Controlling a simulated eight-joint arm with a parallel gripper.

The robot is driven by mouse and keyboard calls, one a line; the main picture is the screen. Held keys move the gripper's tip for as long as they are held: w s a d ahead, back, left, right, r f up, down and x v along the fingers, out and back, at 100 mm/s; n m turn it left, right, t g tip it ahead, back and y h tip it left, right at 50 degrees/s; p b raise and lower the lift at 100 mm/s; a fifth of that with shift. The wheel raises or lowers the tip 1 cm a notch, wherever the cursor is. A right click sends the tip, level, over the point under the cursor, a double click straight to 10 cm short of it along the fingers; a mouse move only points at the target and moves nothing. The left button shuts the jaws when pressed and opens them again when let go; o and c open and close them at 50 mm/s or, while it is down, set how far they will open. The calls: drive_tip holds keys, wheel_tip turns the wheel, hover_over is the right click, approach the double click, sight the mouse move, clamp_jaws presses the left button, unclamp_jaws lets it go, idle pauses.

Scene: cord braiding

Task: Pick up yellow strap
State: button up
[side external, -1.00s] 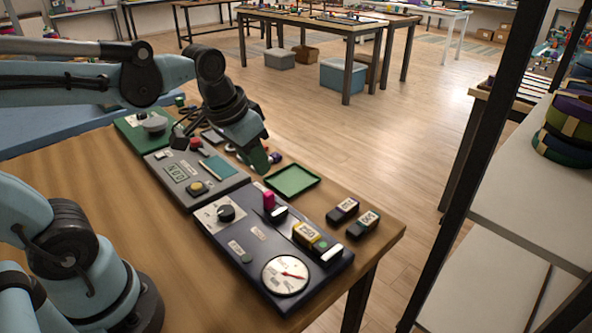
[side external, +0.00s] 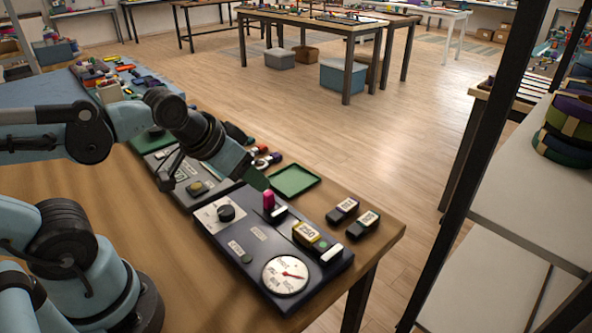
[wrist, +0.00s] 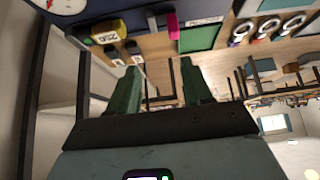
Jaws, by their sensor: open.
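I cannot make out a clear yellow strap in these frames. The clearest yellow thing is a block with a yellow part and a label (side external: 308,236) on the dark panel (side external: 240,240); it also shows at the top of the wrist view (wrist: 108,32). My gripper (side external: 260,180) has green fingers and is above the far end of the dark panel, left of the green tray (side external: 293,181). In the wrist view my gripper (wrist: 160,66) is open, with nothing held between its fingers. The yellow block is apart from it.
A pink upright piece (side external: 268,200) stands on the panel close to the gripper. Two dark labelled blocks (side external: 342,210) (side external: 362,224) lie near the table's right edge. A shelf with banded rolls (side external: 568,130) is at the right.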

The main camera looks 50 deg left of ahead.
drive_tip(key=shift+o, duration=1)
drive_tip(key=n+g+h, duration=0.3)
drive_tip(key=n+g, duration=0.4)
drive_tip(key=n, duration=1.1)
approach(311, 234)
drive_tip(key=shift+x, duration=4.4)
drive_tip(key=shift+f, duration=0.2)
clamp_jaws()
